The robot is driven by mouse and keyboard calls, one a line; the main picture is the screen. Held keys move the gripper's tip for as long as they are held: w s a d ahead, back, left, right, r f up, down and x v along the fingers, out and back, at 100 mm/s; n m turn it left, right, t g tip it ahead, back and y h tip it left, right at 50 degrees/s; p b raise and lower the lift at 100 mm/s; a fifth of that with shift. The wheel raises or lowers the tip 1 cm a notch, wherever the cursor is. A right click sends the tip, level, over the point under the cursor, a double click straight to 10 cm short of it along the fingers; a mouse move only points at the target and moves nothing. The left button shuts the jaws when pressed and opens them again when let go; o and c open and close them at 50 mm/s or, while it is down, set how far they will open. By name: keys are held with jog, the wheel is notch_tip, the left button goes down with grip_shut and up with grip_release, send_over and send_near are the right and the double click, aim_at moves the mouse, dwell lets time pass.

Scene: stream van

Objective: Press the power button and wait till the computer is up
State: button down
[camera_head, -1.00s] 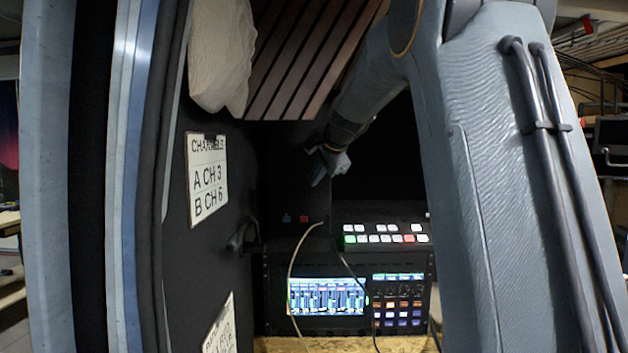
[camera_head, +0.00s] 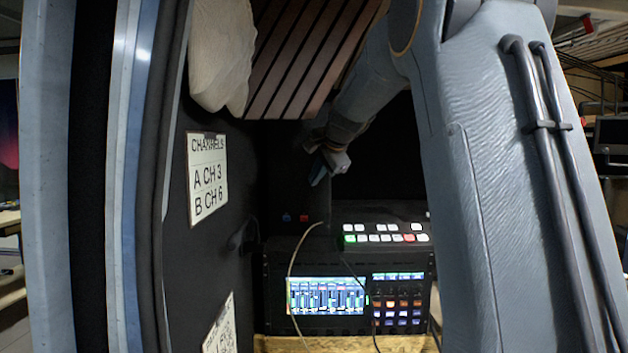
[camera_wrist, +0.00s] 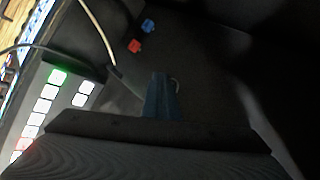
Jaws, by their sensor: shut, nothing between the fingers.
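A small blue button-like piece (camera_head: 287,217) and a red one (camera_head: 304,218) sit side by side on a dark surface above the mixer. In the wrist view the blue piece (camera_wrist: 149,26) and the red piece (camera_wrist: 135,46) show at the top, beyond the fingertips. I cannot tell which, if either, is the power button. The computer itself is not clear in the dark. My gripper (camera_head: 318,177) is shut and empty, above and slightly right of the two pieces, apparently apart from them. Its blue fingers (camera_wrist: 162,95) are in the middle of the wrist view.
A switcher with lit buttons (camera_head: 385,233) stands on a rack mixer with a lit screen (camera_head: 326,297). Cables hang in front of the mixer. A channel sign (camera_head: 207,178) is on the left wall. Wooden slats (camera_head: 305,60) and a pale bag (camera_head: 220,50) hang above.

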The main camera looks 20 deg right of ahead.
jog(key=shift+w, duration=0.15)
dwell(0.7)
jog(key=shift+w+d+p, duration=0.15)
jog(key=shift+w+p, duration=0.15)
jog(key=shift+w+d, duration=0.15)
jog(key=shift+w, duration=0.2)
dwell(0.8)
jog(key=shift+s+a, duration=0.3)
jog(key=shift+s, duration=0.45)
jog(key=s, duration=0.1)
jog(key=s+a, duration=0.1)
jog(key=s, duration=0.1)
jog(key=s+a, duration=0.1)
jog(key=shift+s+b, duration=0.3)
dwell(0.3)
dwell(0.6)
